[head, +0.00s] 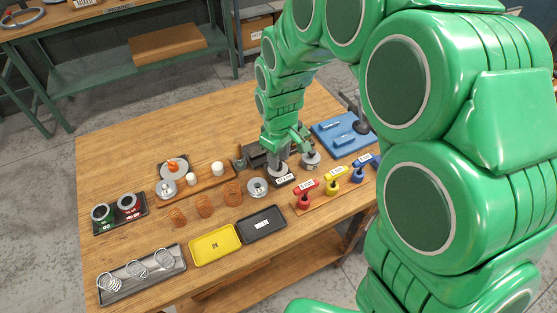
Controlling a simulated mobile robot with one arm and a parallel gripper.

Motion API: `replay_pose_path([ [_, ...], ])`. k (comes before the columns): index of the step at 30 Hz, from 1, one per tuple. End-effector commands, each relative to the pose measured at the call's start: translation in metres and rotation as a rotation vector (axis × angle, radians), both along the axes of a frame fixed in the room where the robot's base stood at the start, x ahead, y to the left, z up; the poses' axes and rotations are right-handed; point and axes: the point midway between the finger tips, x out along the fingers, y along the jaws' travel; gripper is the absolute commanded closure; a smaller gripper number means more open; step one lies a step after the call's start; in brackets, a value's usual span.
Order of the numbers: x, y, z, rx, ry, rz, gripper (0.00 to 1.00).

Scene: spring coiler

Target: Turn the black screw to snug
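My gripper (281,160) points down over the dark coiler machine (255,157) at the back middle of the table, seen only in the head view. The gripper, at the end of my green arm, covers much of the machine. I cannot make out its fingertips, or whether they are open or touching anything. I cannot pick out a black screw; that area is small and partly hidden by my gripper. A small black block with a white label (285,181) sits just below the gripper.
A yellow tray (214,245), black tray (263,225) and metal spring tray (142,275) lie in front. A blue tray (341,135) lies behind right.

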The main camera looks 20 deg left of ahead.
Motion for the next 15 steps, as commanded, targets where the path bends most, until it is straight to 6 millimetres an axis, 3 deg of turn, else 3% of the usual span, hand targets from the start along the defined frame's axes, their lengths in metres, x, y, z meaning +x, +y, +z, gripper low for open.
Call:
replay_pose_path([
  [9,0.001,0.002,0.047,0.004,-0.005,0.0,0.64],
  [15,0.0,0.001,0.054,0.002,-0.002,0.0,0.64],
])
